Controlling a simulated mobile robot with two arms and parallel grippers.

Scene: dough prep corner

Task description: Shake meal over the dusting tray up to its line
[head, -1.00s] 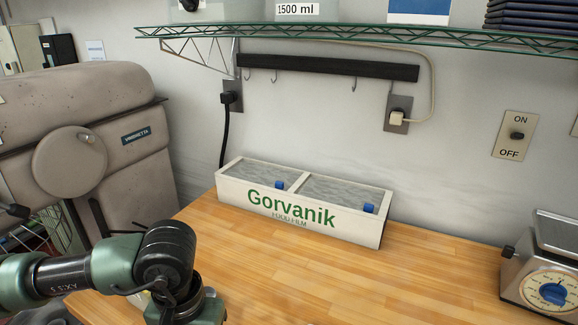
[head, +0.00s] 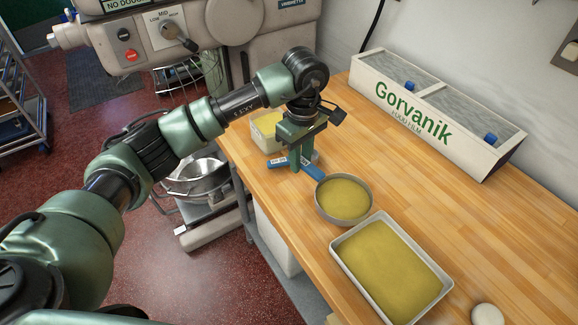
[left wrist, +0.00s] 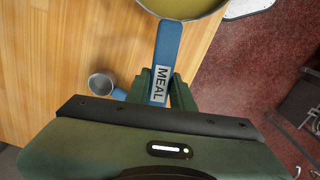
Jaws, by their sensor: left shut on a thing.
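My left gripper (head: 303,165) is shut on the blue handle (left wrist: 166,45) marked MEAL. The handle runs to a round, shallow metal pan or sieve (head: 344,219) filled with yellow meal. I cannot tell whether its underside touches the table. The rectangular light metal tray (head: 340,255) lies nearer, just to the lower right of the round vessel, with yellow meal spread across its floor. I see no fill line on the tray from here. My right gripper is not in view.
A pale tub (head: 263,139) with yellow contents stands behind my gripper. A small metal cup (left wrist: 102,84) lies close beside it. The Gorvanik film box (head: 420,115) stands by the wall. A white round object (head: 488,314) is right of the tray. The table's middle right is clear.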

